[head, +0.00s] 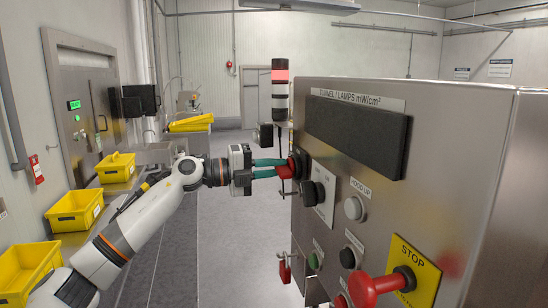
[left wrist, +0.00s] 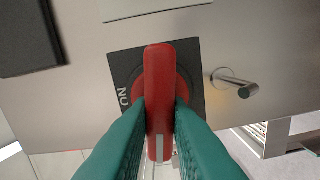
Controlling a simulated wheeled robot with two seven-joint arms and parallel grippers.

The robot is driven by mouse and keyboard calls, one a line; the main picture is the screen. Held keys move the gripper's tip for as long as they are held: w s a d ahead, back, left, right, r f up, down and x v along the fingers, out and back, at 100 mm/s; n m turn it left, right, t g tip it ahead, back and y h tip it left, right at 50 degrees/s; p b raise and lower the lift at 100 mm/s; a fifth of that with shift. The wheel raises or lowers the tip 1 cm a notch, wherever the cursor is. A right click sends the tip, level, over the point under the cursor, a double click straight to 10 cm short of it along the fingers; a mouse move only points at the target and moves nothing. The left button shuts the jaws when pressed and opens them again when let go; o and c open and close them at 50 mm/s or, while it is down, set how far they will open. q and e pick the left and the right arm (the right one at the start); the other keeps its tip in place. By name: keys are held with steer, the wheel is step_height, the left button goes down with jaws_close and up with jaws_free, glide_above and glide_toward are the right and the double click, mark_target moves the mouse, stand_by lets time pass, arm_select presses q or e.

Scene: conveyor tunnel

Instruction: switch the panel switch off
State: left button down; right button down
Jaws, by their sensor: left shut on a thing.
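The panel switch is a red handle (left wrist: 160,75) on a black square plate (left wrist: 192,62) on the steel control panel (head: 470,130). In the left wrist view the handle runs up and down the picture, with a pale mark at its lower end. My left gripper (head: 284,168) comes in from the left and is shut on the red handle, with one teal finger on each side. In the head view the switch (head: 287,173) is seen edge-on and partly covered by the fingers. Part of the plate's lettering is hidden. My right gripper is not in view.
A black knob (head: 310,193), a grey button (head: 353,208) and a protruding red stop button (head: 372,287) are on the panel. A metal peg (left wrist: 235,83) sticks out beside the switch. Yellow bins (head: 75,211) stand at left. The floor between is clear.

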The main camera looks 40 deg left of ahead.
arm_select(q)
steer(key=shift+n+p, duration=0.8)
steer(key=shift+n, duration=0.2)
steer(key=shift+f, duration=0.1)
steer(key=c, duration=1.4)
jaws_free()
steer(key=shift+o, duration=0.2)
steer(key=b+v, duration=0.9)
steer(key=v, duration=0.3)
steer(key=shift+b, duration=0.4)
